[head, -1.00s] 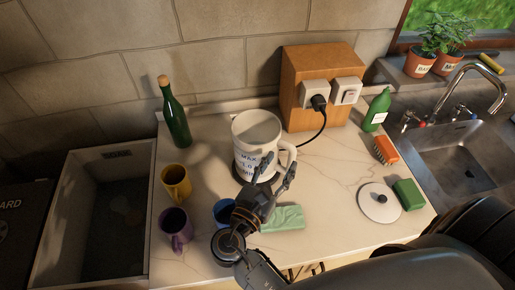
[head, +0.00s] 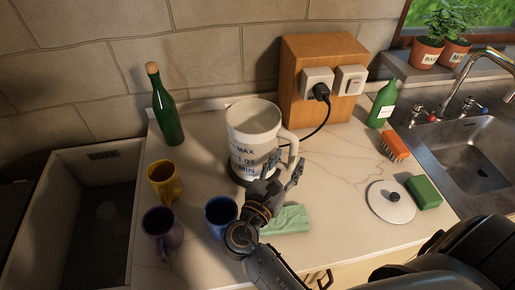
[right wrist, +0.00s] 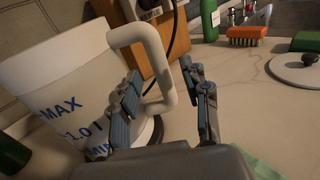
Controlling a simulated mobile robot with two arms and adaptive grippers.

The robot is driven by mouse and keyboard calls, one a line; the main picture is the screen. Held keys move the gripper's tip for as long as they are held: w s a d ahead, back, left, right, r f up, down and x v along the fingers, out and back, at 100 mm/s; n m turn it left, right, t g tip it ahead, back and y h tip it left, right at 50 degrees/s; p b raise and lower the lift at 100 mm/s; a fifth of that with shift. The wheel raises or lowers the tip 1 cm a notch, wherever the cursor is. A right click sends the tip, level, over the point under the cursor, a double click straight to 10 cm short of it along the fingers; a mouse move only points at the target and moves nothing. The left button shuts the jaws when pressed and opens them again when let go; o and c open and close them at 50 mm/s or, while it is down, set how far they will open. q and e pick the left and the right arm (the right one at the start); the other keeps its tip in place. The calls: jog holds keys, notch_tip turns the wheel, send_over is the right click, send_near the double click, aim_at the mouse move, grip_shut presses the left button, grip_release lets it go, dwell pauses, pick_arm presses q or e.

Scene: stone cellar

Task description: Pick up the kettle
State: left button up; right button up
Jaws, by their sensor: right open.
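The kettle (head: 249,125) is a white, open-topped jug with blue MAX and MIN marks. It stands upright on a dark base on the counter, below the socket box. Its handle (head: 292,147) points right, toward my right gripper (head: 285,170). In the right wrist view, the kettle (right wrist: 62,80) fills the left side. There the upright part of the handle (right wrist: 156,62) shows between the two fingers of my open right gripper (right wrist: 160,78). I cannot tell whether the fingers touch it. My left gripper is not in view.
A blue mug (head: 221,229), a green cloth (head: 288,220), a yellow mug (head: 158,173), a purple mug (head: 154,222) and a green bottle (head: 167,117) are around the kettle. A white lid (head: 377,205) lies right. A black cord (head: 318,129) runs from the socket box (head: 297,112) behind the handle.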

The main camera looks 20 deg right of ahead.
jog(key=shift+x, duration=1.4)
jog(key=shift+s, duration=0.1)
grip_shut()
jog(key=shift+r, duration=0.15)
